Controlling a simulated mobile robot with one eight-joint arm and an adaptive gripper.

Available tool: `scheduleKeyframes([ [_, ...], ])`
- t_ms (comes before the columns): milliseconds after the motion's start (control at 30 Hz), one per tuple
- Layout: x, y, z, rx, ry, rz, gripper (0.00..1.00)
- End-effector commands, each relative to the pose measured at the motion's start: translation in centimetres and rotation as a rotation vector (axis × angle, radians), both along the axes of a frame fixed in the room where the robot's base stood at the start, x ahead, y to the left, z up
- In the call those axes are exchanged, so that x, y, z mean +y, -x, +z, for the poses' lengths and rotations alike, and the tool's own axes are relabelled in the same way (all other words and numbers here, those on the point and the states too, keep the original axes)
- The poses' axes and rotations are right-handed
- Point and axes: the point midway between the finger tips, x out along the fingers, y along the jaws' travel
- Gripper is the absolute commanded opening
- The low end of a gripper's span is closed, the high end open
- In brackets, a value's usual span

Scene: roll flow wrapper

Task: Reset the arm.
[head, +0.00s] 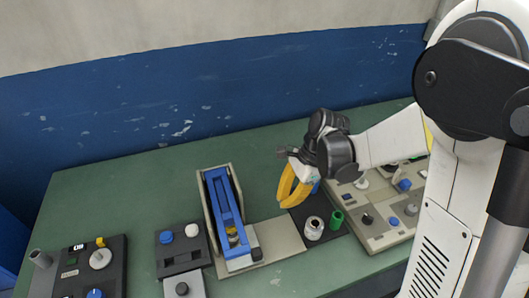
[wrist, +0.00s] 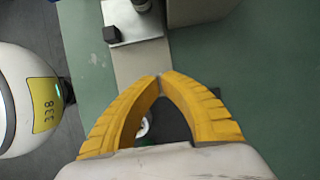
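My gripper (head: 290,203) has two yellow fingers and hangs above the green table, over the area between the blue-railed device and the black pad. In the wrist view its fingertips (wrist: 160,76) meet, with nothing visible held between them. In the head view it is apart from the table items. My white arm (head: 392,138) reaches in from the right.
The blue-railed device (head: 222,200) stands left of my gripper on a beige base. A white-topped cylinder (head: 313,228) and a green cylinder (head: 337,219) stand on the black pad. Control panels (head: 385,236) lie at right and left. Green table (head: 120,200) is clear at back left.

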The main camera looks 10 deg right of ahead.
Motion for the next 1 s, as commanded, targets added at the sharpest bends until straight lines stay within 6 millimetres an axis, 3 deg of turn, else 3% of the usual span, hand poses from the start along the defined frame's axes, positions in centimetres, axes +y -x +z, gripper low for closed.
scheduleKeyframes([
  [167, -0.1, 0.1, 0.2, -0.011, 0.003, 0.009, 0.0],
  [333, -0.7, 1.0, 3.1, -0.133, 0.043, 0.126, 0.0],
  [500, -2.2, 3.2, 7.6, -0.357, 0.151, 0.373, 0.0],
  [700, -4.1, 6.4, 11.6, -0.593, 0.331, 0.706, 0.0],
  [1000, -6.4, 10.4, 14.2, -0.801, 0.61, 1.14, 0.0],
])
